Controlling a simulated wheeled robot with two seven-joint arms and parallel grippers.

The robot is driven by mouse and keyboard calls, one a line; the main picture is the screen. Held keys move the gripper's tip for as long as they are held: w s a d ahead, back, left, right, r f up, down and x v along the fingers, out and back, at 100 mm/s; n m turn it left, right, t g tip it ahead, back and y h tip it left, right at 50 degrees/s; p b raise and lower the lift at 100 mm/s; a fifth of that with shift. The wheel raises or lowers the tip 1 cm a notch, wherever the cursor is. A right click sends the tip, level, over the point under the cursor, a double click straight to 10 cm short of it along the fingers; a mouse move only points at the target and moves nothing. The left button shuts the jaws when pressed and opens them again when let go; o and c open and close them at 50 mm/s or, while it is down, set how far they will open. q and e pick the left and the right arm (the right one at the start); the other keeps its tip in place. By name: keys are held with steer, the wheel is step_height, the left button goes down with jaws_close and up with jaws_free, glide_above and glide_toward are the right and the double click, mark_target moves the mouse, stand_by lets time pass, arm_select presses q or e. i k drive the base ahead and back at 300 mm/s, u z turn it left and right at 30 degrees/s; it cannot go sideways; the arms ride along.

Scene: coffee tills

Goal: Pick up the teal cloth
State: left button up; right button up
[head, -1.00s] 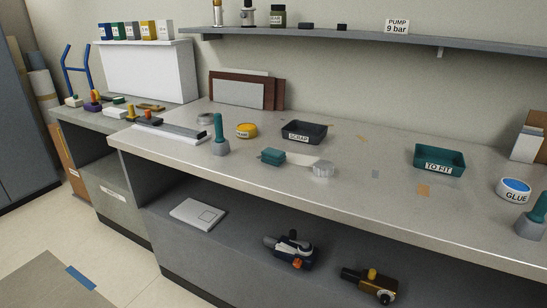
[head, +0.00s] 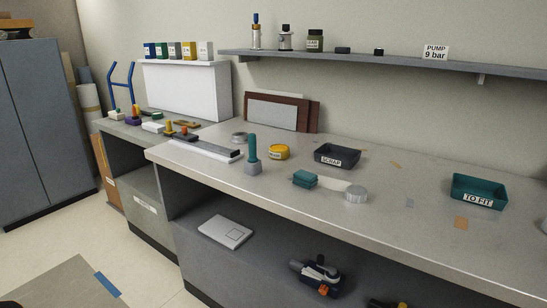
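A small folded teal block, which looks like the teal cloth (head: 305,180), lies on the grey workbench (head: 400,235) near its front edge. A pale flat strip and a round silver metal piece (head: 356,194) lie just to its right. Nothing covers the cloth. Neither of my grippers is in view.
A teal-handled tool (head: 252,152) stands upright left of the cloth. Behind are a yellow tin (head: 278,152) and a black SCRAP tray (head: 337,155). A teal TO FIT tray (head: 478,191) stands at right. A lower shelf holds a dark tool (head: 318,275).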

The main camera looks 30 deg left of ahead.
mark_target(303, 179)
steer(key=k, duration=0.5)
steer(key=u, duration=1.85)
steer(key=i, duration=1.25)
steer(key=z, duration=1.05)
